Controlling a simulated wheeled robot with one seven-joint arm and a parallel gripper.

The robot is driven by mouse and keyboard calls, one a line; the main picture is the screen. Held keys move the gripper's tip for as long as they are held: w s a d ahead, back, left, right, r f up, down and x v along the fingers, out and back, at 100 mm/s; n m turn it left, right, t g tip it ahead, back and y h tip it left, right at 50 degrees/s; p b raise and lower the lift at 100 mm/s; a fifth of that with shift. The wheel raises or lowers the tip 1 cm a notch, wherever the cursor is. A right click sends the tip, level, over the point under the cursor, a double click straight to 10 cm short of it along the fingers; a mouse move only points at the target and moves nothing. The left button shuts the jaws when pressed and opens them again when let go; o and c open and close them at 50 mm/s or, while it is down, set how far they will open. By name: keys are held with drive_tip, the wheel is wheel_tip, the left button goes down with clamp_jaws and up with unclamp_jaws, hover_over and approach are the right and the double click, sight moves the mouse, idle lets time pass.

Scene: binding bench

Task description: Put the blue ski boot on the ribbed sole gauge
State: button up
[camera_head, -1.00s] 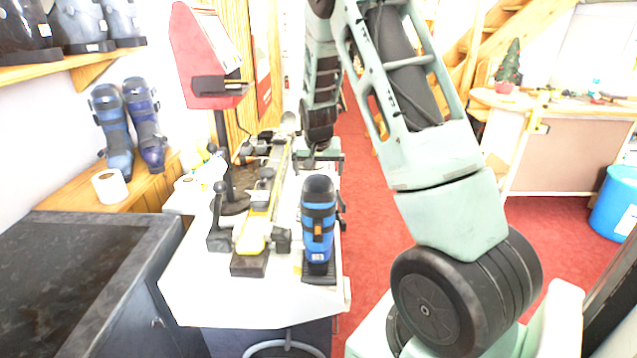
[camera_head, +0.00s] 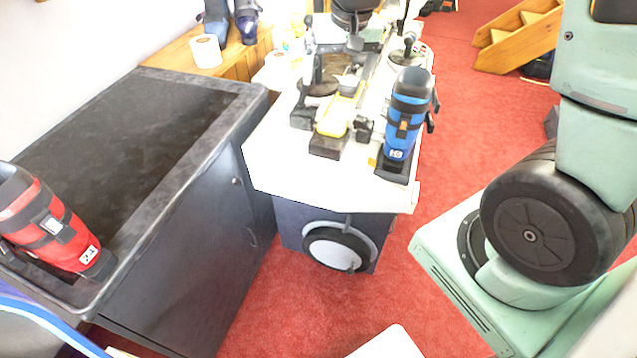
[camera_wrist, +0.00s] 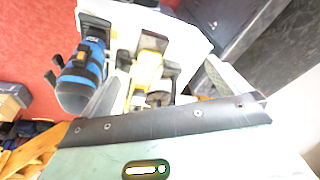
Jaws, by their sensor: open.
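The blue ski boot (camera_head: 405,115) stands upright at the near right corner of the white-topped bench (camera_head: 290,165). It stands on a flat dark plate (camera_head: 397,171), which looks like the sole gauge; its ribs are too small to make out. My gripper (camera_head: 366,42) is over the bench, behind and left of the boot, partly cut off by the top edge. In the wrist view, my gripper (camera_wrist: 163,72) is open, its two fingers spread with nothing held. The boot (camera_wrist: 82,75) lies outside the left finger there, not between the fingers.
A yellow and dark clamp fixture (camera_head: 335,118) stands left of the blue boot. A red ski boot (camera_head: 48,225) stands on the dark counter (camera_head: 130,110) at left. A paper roll (camera_head: 206,51) sits on the wooden shelf behind. Red floor lies open right of the bench.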

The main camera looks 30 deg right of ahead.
drive_tip(key=s+a+n+g+y, duration=0.1)
drive_tip(key=s+a+n, duration=0.4)
drive_tip(key=s+a, duration=0.7)
drive_tip(key=s+a+n+g, duration=0.1)
drive_tip(key=s+a+n, duration=0.5)
drive_tip(key=s, duration=0.7)
drive_tip(key=shift+a+g, duration=0.3)
drive_tip(key=shift+a, duration=0.4)
drive_tip(key=shift+r, duration=0.1)
